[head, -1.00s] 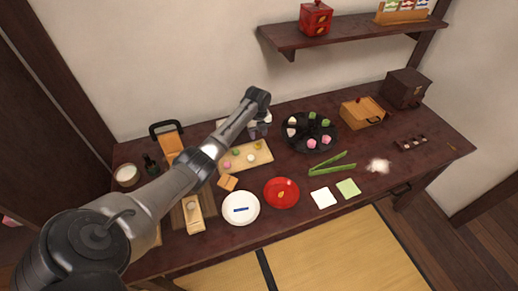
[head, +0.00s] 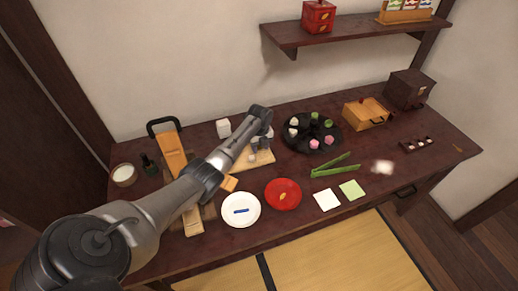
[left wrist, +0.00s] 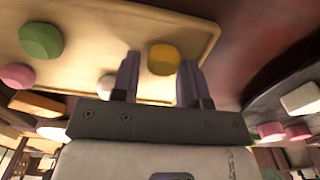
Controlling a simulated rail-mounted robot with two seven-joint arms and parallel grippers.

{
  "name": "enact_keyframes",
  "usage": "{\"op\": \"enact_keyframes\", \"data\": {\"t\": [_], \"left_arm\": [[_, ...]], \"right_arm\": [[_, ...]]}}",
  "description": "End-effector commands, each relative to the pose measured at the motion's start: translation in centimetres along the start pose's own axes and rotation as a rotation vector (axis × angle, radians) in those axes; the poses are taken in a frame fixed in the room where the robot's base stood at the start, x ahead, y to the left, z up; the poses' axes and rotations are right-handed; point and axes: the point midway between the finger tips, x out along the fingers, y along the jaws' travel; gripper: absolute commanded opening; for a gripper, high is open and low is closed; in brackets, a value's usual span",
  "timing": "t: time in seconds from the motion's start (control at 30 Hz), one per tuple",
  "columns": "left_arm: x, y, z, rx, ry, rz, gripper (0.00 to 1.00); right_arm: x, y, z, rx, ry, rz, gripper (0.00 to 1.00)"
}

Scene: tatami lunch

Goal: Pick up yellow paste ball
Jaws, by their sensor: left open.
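The yellow paste ball (left wrist: 163,59) sits on the wooden board (left wrist: 90,40) in the left wrist view. My left gripper (left wrist: 158,72) is open, with one finger on each side of the ball in that picture. I cannot tell whether the fingers touch it. In the head view my left gripper (head: 259,148) is low over the right part of the board (head: 266,158), and it hides the yellow ball. My right gripper is not in view.
A black round tray (head: 297,146) with sweets stands to the right. Green tongs (head: 335,167), a red plate (head: 283,195) and a white plate (head: 241,210) are nearby.

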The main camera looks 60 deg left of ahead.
Motion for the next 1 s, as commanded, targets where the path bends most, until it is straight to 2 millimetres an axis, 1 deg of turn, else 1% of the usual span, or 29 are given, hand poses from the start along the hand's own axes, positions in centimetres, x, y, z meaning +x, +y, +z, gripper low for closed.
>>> {"op": "enact_keyframes", "data": {"t": [0.13, 0.5, 0.77, 0.87, 0.97, 1.0], "left_arm": [[-0.1, 0.0, 0.0, 0.0, 0.0, -0.001, 0.4], [-0.1, 0.0, 0.0, 0.0, 0.0, 0.0, 0.05], [-0.4, 0.0, 0.0, 0.0, -0.001, -0.001, 0.05], [-1.4, 0.0, 0.1, 0.0, -0.001, -0.001, 0.05], [-3.1, 0.0, 0.1, 0.0, -0.003, -0.001, 0.05], [-4.1, 0.0, 0.1, 0.0, -0.004, -0.002, 0.05]], "right_arm": [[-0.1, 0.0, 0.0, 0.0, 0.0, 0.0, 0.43], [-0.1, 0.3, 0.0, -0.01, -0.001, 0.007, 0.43], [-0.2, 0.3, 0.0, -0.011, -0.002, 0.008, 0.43], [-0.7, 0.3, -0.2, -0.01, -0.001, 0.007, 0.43], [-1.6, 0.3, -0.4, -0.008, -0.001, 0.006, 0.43], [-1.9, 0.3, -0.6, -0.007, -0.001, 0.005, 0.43]]}}
